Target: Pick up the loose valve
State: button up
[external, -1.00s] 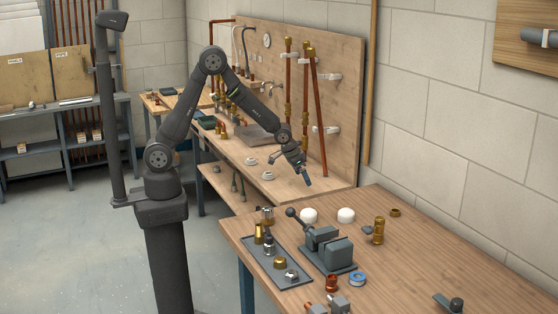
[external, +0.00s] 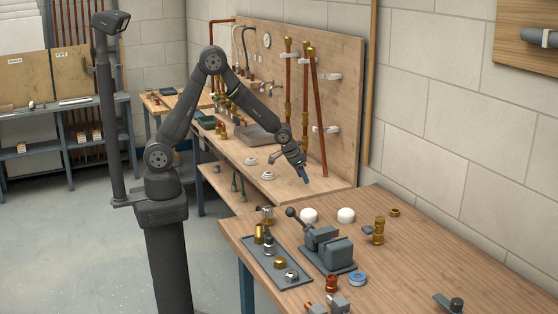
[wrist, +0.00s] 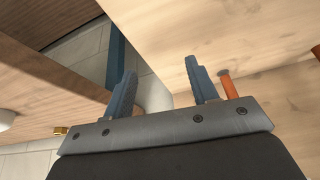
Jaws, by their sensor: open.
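My gripper (external: 290,172) is open and empty in the air, over the gap between the back bench and the front bench. In the wrist view its two blue-grey fingers (wrist: 160,72) stand wide apart with nothing held between them. No part is clearly marked as the loose valve. An upright brass fitting (external: 378,231) stands on the front bench right of the vise and may be it. Other small metal and brass parts (external: 280,263) stand on a grey tray (external: 297,282) left of the vise. The gripper is well apart from all of these.
A grey vise (external: 328,250) stands on the front bench (external: 430,245). White caps (external: 346,215), a brass ring (external: 395,212), a blue-and-white tape roll (external: 357,279) and copper fittings (external: 331,283) lie around it. Copper pipes (external: 305,110) rise against the back panel. The bench's right side is mostly clear.

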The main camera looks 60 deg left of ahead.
jog(key=shift+c, duration=0.8)
jog(key=w+d+r+m, duration=0.2)
jog(key=w+d+r, duration=0.1)
jog(key=d, duration=0.4)
jog(key=w+d+r+m, duration=0.1)
jog(key=w+d+r, duration=0.1)
jog(key=d, duration=0.4)
jog(key=s+d+r+m+g+h, duration=0.1)
jog(key=s+d+r+m, duration=0.3)
jog(key=d, duration=0.7)
jog(key=s+d+r+m+g+h, duration=0.1)
jog(key=s+d+r+m, duration=0.1)
jog(key=d+r, duration=0.65)
jog(key=s+d+r+m+g+h, duration=0.1)
jog(key=s+d+r+m, duration=0.15)
jog(key=d, duration=1.15)
send_near(379, 217)
jog(key=f, duration=0.5)
jog(key=shift+w+d, duration=0.15)
jog(key=shift+w, duration=0.2)
jog(key=shift+h, duration=0.3)
jog(key=shift+d+x, duration=0.2)
jog(key=shift+x, duration=1.35)
jog(key=shift+d+x, duration=0.15)
jog(key=shift+x, duration=1.45)
jog(key=shift+w+r, duration=0.1)
jog(key=shift+r, duration=0.05)
